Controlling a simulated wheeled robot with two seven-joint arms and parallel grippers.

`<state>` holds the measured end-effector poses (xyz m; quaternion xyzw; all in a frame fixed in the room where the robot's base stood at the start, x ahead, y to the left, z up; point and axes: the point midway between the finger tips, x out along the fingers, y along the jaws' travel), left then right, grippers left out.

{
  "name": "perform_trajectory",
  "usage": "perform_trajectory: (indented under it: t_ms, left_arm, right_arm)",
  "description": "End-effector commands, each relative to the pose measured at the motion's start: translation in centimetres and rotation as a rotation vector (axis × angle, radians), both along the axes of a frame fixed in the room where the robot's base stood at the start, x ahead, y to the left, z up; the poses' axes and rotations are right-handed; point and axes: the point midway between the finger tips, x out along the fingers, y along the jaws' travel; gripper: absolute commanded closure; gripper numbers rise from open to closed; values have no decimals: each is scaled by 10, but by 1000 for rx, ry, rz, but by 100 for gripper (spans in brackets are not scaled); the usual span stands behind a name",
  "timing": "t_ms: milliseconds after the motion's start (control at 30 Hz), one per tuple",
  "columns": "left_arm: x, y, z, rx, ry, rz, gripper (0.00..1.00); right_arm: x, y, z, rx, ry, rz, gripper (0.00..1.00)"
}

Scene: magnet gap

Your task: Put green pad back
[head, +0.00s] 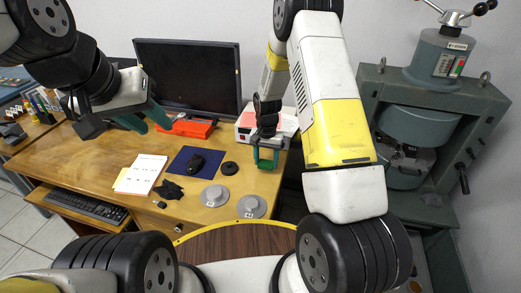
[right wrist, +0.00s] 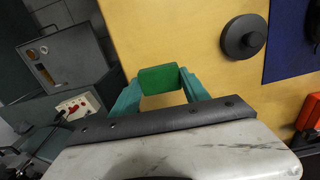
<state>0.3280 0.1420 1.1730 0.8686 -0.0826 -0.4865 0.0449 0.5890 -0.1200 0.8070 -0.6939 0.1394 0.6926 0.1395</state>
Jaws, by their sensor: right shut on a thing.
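The green pad (right wrist: 158,78) is a small block held between the teal fingertips of my right gripper (right wrist: 160,88). In the head view the green pad (head: 267,164) shows small at the tips of my right gripper (head: 266,154), above the right part of the wooden desk. My left gripper (head: 144,118) is open and empty over the desk's left part, in front of the monitor. The large grey-green magnet machine (head: 415,130) stands at the right; its round pole pieces show, but its gap is partly unclear.
On the desk (head: 110,160) are two grey labelled discs (head: 214,196) (head: 251,206), a black round disc (head: 230,168), a mouse on a blue mat (head: 183,160), papers (head: 145,172) and a red case (head: 190,128). A white-and-red box (head: 245,125) stands behind my right gripper.

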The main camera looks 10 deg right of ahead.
Motion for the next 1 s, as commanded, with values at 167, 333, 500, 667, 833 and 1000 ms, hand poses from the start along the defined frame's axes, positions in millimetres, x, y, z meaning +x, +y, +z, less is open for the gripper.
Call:
perform_trajectory:
  t_ms: [167,333,500,667,833,1000]
  left_arm:
    - [0,0,0,0,0,0,64]
    - [0,0,0,0,0,0,64]
    - [0,0,0,0,0,0,64]
    - [0,0,0,0,0,0,64]
    - [0,0,0,0,0,0,64]
    - [0,0,0,0,0,0,64]
  right_arm:
    - [-1,1,-25,0,2,1,79]
    - [-1,1,-25,0,1,1,79]
    - [-1,1,-28,0,2,1,79]
    - [-1,1,-27,0,1,1,25]
    - [-1,1,-27,0,1,1,25]
    - [-1,1,-22,1,0,1,25]
